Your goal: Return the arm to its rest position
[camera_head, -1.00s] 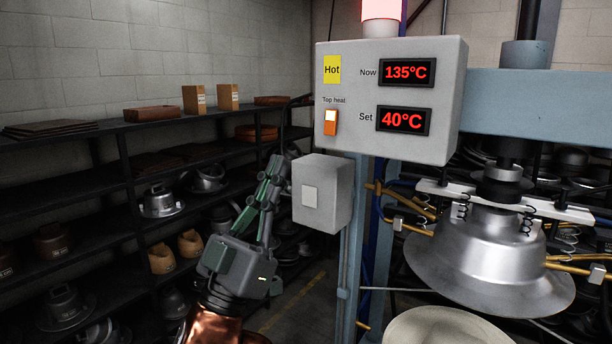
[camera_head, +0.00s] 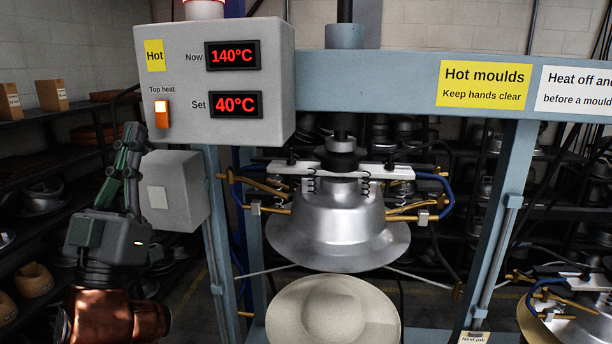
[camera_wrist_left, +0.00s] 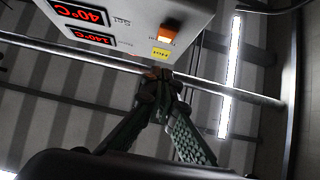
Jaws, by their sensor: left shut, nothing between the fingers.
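My left gripper (camera_head: 132,136) is raised at the left of the head view, fingers pointing up. Its green-grey fingers are together with nothing between them. It is in front of and left of the small grey box (camera_head: 172,190), below the control box (camera_head: 214,75). In the left wrist view the closed fingertips (camera_wrist_left: 163,78) show below the control box (camera_wrist_left: 125,20). The orange top-heat switch (camera_head: 162,113) is lit, and it also shows in the left wrist view (camera_wrist_left: 167,32). My right gripper is not in view.
The press has a silver upper mould (camera_head: 338,232) above a pale felt hat (camera_head: 333,312). The display (camera_head: 234,56) reads 140°C now, and the other (camera_head: 234,104) reads set 40°C. A yellow sign (camera_head: 484,84) says hot moulds. Dark shelves (camera_head: 40,115) stand at the left.

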